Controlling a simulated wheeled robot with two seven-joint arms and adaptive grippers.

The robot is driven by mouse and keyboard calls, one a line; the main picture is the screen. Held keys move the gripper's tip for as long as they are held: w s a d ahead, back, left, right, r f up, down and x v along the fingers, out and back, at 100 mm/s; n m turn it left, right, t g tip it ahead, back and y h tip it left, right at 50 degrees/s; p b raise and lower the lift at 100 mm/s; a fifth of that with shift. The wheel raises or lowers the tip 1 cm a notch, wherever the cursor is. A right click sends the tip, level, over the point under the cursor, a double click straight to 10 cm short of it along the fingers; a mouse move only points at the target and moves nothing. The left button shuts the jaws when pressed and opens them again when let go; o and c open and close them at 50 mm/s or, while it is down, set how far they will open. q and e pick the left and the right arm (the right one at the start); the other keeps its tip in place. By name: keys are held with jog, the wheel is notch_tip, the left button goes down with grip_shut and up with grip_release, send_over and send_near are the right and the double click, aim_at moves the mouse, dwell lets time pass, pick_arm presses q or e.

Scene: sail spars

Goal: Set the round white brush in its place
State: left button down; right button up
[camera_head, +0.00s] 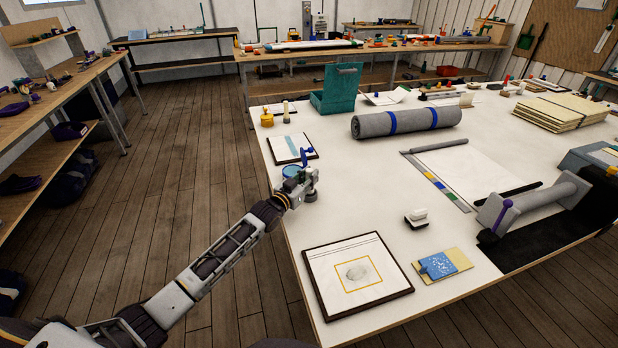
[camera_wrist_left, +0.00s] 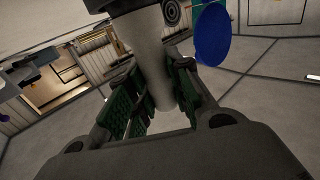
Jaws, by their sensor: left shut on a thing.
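A framed white board (camera_head: 390,252) with a yellow square around a grey oval mark (camera_head: 358,272) lies at the near corner. My right gripper is not in view.
A white block on a dark base (camera_head: 417,216) and a blue-and-tan pad (camera_head: 437,265) lie to the right. A grey roll (camera_head: 407,122) lies farther back. Bare table separates the gripper and the board.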

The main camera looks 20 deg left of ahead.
pick_arm(q)
jog(key=c, duration=1.7)
grip_release()
jog(key=o, duration=0.5)
jog(key=shift+c, duration=0.2)
jog(key=shift+o, duration=0.2)
jog(key=shift+s, duration=0.1)
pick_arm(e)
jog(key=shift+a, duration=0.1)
pick_arm(q)
jog(key=shift+s+a, duration=0.3)
jog(key=shift+s, duration=0.3)
jog(key=shift+v, duration=5.2)
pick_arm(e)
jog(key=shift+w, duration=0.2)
